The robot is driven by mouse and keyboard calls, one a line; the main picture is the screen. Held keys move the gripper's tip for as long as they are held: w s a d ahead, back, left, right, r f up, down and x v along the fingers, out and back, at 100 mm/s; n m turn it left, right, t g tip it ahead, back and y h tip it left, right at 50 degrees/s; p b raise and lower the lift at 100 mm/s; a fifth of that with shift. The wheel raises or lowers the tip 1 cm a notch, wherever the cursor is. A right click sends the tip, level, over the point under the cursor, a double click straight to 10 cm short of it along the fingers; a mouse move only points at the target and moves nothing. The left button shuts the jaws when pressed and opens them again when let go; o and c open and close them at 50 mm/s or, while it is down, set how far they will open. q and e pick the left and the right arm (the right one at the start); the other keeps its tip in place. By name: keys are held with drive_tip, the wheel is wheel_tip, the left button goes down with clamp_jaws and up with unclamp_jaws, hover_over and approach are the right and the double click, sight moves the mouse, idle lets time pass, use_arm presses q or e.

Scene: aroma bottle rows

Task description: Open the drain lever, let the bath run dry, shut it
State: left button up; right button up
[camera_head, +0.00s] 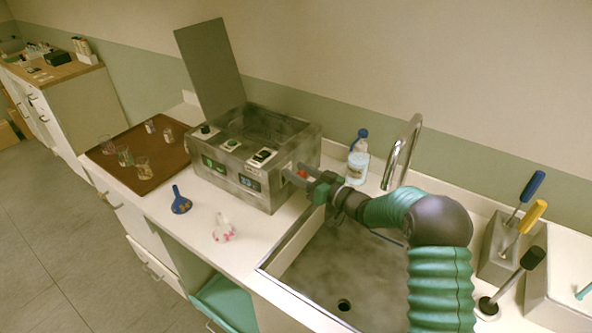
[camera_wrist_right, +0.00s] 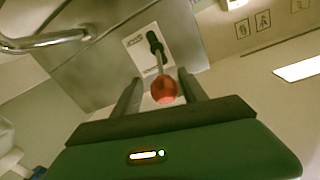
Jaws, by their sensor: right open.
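The bath (camera_head: 240,178) is a grey metal box with an open basin on top, its lid (camera_head: 210,65) raised, and displays on its front. The drain lever (camera_wrist_right: 164,88) has a red ball knob on a thin stem. The stem runs to a black pivot on a white plate on the bath's side wall. The knob also shows as a red spot in the head view (camera_head: 301,174). My right gripper (camera_wrist_right: 160,78) is open, with its fingers on either side of the lever and the knob between them; contact cannot be told. My left gripper is not in view.
The sink (camera_head: 300,262) lies below my right arm, with a curved tap (camera_head: 403,152) behind it. A white bottle (camera_head: 357,167) stands right of the bath. A blue funnel (camera_head: 181,203), a pink-spotted flask (camera_head: 222,230) and a brown tray (camera_head: 110,165) with glasses lie left and in front.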

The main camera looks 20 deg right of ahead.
drive_tip(key=shift+w+a, duration=0.35)
drive_tip(key=shift+a+r, duration=0.1)
drive_tip(key=shift+a, duration=0.2)
drive_tip(key=shift+d, duration=0.15)
clamp_jaws()
idle(0.8)
